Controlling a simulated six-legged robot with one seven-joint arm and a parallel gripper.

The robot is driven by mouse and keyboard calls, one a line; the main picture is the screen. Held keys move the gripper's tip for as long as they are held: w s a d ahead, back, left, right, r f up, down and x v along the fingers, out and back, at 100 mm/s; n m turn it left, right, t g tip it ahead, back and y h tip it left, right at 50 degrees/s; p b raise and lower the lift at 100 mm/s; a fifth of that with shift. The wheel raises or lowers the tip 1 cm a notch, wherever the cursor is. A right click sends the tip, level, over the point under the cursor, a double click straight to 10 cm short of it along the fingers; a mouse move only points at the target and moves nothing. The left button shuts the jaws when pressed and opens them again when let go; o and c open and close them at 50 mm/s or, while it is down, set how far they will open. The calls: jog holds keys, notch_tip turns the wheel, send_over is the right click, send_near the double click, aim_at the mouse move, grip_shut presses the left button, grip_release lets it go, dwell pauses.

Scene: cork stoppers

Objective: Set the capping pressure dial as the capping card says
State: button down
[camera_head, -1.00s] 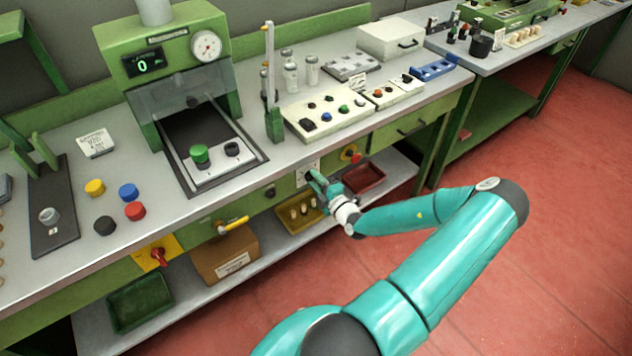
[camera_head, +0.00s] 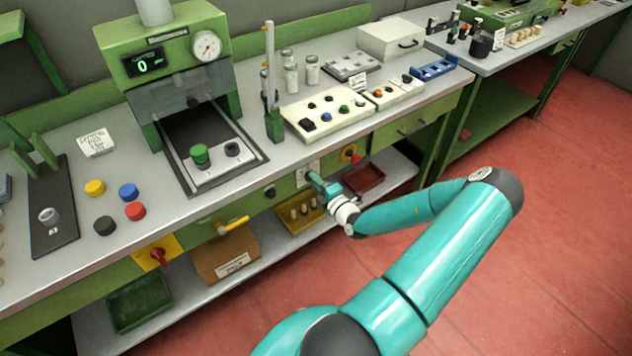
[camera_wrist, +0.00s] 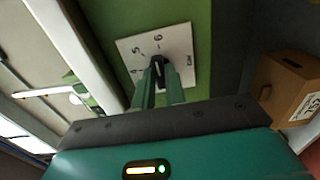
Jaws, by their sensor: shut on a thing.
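The pressure dial's white plate (camera_head: 307,172) is on the green front panel under the bench edge. In the wrist view the plate (camera_wrist: 184,38) shows 4, 5 and 6 along its upper left part and small lettering at the right. My gripper (camera_head: 315,181) is at the plate. In the wrist view, my gripper's (camera_wrist: 160,80) two green fingers are shut on the dark dial knob (camera_wrist: 157,61). The knob's pointer is too small to read surely. A white handwritten card (camera_head: 97,142) lies on the bench left of the green press; its words are unreadable here.
The green press (camera_head: 170,50) has a round gauge and a display. A cardboard box (camera_head: 226,257), a yellow tray (camera_head: 301,232) and a red tray (camera_head: 377,181) are on the lower shelf.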

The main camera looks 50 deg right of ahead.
jog(key=shift+n, duration=8.9)
jog(key=c, duration=1.4)
grip_release()
jog(key=shift+c, duration=0.2)
jog(key=shift+s, duration=0.1)
jog(key=v, duration=1.3)
jog(key=shift+s+a, duration=0.2)
jog(key=shift+s, duration=0.1)
